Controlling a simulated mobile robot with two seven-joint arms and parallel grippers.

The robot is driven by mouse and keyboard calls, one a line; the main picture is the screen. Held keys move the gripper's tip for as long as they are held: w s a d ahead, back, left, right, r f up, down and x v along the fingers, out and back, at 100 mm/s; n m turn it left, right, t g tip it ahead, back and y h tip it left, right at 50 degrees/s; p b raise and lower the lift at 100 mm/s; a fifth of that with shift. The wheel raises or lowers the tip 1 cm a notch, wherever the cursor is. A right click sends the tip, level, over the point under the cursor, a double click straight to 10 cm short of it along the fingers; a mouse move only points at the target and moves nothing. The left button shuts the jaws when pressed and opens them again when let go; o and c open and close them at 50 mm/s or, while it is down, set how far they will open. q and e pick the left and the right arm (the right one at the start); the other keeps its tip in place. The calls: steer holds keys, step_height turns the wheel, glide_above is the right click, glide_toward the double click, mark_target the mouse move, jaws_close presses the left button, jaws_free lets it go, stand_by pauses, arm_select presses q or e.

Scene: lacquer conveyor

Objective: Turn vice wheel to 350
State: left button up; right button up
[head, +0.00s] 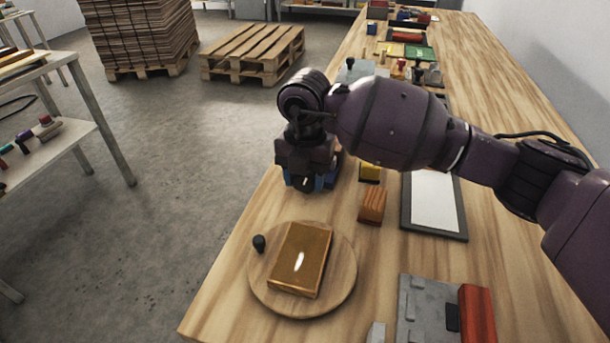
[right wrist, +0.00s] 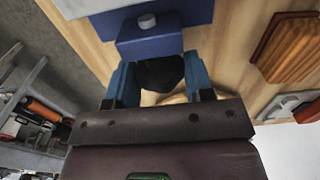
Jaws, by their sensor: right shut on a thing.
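The blue vice (right wrist: 150,38) shows in the right wrist view just beyond my fingers, by the edge of the wooden bench. In the head view it is mostly hidden behind my right gripper (head: 304,183). My right gripper is shut on a black rounded part (right wrist: 160,70), which appears to be the vice wheel or its knob. It sits between the two blue fingers, in front of the vice's blue block. No scale or number on the wheel can be read. My left gripper is not in view.
An orange-brown block (head: 372,205), a yellow block (head: 371,170) and a white panel (head: 433,200) lie to the right.

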steer(key=shift+d+r+y+p, duration=0.1)
steer(key=shift+r+y+p, duration=0.15)
steer(key=shift+y+p, duration=0.3)
steer(key=shift+s+d+t+y+p, duration=0.1)
steer(key=shift+t+y+p, duration=0.4)
steer(key=shift+y+p, duration=0.4)
steer(key=y+p, duration=0.2)
steer(key=y, duration=0.1)
steer(key=shift+d+f+t, duration=0.1)
steer(key=shift+f+t, duration=0.1)
steer(key=shift+t, duration=0.2)
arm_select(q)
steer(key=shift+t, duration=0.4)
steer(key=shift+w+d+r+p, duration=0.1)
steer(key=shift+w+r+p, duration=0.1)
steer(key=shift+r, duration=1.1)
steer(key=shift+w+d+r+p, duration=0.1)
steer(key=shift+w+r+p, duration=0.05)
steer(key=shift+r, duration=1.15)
arm_select(e)
steer(key=shift+f+y, duration=0.2)
steer(key=shift+y, duration=0.25)
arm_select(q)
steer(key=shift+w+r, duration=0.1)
arm_select(e)
steer(key=o, duration=0.9)
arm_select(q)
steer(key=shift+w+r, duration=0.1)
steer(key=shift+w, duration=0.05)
